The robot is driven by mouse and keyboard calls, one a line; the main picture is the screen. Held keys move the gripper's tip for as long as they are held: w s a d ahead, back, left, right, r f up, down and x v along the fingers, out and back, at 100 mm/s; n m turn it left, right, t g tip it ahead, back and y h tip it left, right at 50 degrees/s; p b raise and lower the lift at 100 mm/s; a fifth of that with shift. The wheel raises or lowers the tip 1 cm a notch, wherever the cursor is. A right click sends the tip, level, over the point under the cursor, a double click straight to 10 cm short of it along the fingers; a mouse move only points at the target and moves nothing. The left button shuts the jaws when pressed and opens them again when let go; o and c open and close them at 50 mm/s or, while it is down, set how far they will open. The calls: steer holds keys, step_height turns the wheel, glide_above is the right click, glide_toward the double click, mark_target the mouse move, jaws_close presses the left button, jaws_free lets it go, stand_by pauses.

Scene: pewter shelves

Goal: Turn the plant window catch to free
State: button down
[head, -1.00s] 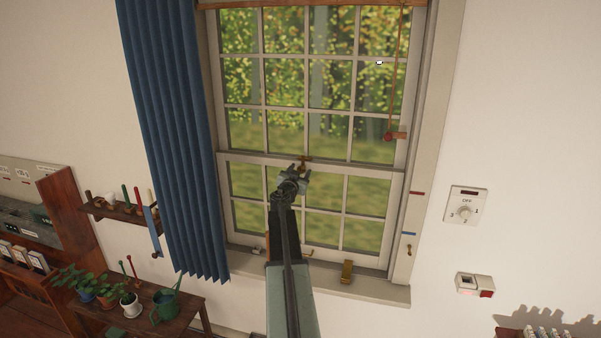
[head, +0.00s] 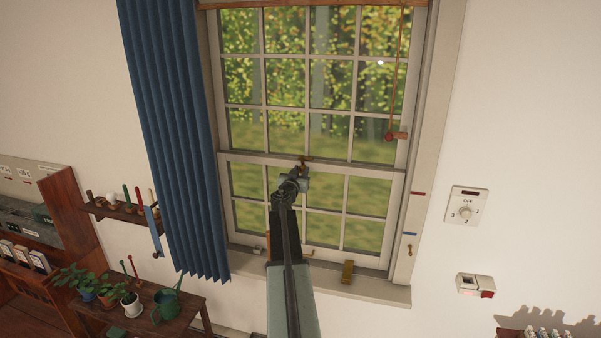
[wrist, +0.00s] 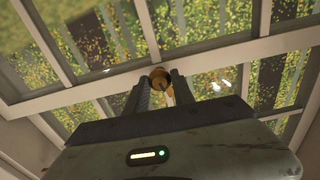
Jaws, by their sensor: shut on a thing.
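The brass window catch (head: 304,160) sits on the meeting rail in the middle of the sash window (head: 312,158). In the wrist view the catch (wrist: 159,77) shows as a round brass knob with a lever below it, between the fingers. My gripper (head: 300,172) is at the catch from below, and its fingers (wrist: 160,92) are shut on the catch's lever. The far end of the lever is partly hidden by the gripper body, so its exact angle is hard to tell.
A blue curtain (head: 172,140) hangs left of the window. A cord with a red ball (head: 389,137) hangs at the right. A brass fitting (head: 347,272) is on the sill. A plant table (head: 140,318) stands at lower left. A dial (head: 466,212) is on the right wall.

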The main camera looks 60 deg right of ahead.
steer(key=n, duration=0.4)
steer(key=shift+w+a+n, duration=0.1)
steer(key=shift+n, duration=0.3)
steer(key=shift+w+f+n, duration=0.1)
steer(key=shift+f+n, duration=0.05)
steer(key=shift+n, duration=5.15)
steer(key=c, duration=1.1)
jaws_free()
steer(key=shift+a, duration=0.1)
steer(key=shift+o, duration=0.2)
